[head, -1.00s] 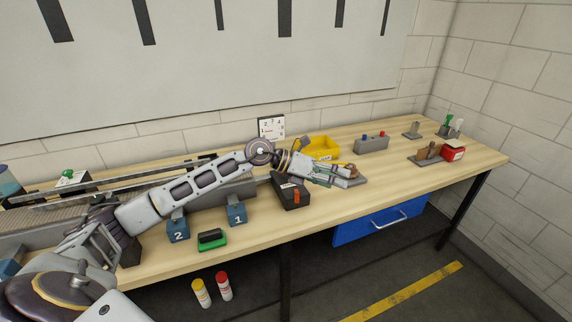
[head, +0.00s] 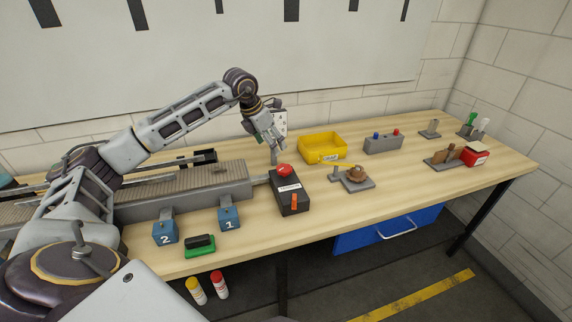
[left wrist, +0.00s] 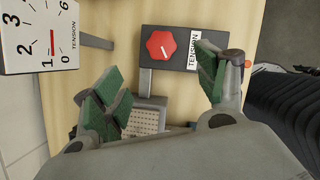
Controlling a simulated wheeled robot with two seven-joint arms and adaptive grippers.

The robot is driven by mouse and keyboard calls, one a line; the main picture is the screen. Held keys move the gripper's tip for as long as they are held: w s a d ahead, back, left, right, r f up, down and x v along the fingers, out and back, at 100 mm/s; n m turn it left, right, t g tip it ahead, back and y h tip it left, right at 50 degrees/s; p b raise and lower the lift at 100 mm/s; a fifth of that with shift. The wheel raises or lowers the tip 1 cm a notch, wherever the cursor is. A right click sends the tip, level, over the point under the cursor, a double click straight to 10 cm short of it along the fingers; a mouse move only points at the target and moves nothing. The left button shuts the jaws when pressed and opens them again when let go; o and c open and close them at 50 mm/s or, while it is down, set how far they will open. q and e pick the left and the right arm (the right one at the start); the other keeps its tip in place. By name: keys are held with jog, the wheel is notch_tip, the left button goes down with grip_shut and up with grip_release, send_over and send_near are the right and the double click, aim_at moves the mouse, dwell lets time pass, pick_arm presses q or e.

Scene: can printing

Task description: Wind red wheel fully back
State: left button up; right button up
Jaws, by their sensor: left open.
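The red wheel (head: 284,169) sits on top of a dark box (head: 290,190) at the end of the conveyor. In the left wrist view the red wheel (left wrist: 161,46) is a lobed knob with a white mark, beside a TENSION label (left wrist: 195,50). A white TENSION gauge (left wrist: 40,35) with numbers shows there, a red pointer near 1. My left gripper (head: 268,140) is open and empty, above and behind the wheel, pointing down. In its wrist view the green-padded fingers (left wrist: 160,88) are apart, and the wheel lies beyond them, untouched. My right gripper is not in view.
The conveyor (head: 190,180) runs left from the box. An orange lever (head: 294,201) is on the box front. A yellow bin (head: 322,147) and a grey fixture (head: 358,182) are to the right. The front right table is clear.

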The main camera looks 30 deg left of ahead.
pick_arm(q)
send_near(284, 167)
jog(key=p+x, duration=0.1)
jog(key=x, duration=0.7)
jog(key=shift+f+p, duration=0.1)
jog(key=shift+p, duration=0.25)
jog(key=shift+w+d+f, duration=0.1)
jog(key=shift+f, duration=0.35)
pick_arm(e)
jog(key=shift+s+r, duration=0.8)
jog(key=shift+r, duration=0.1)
pick_arm(q)
jog(key=c, duration=0.9)
jog(key=shift+c, duration=0.6)
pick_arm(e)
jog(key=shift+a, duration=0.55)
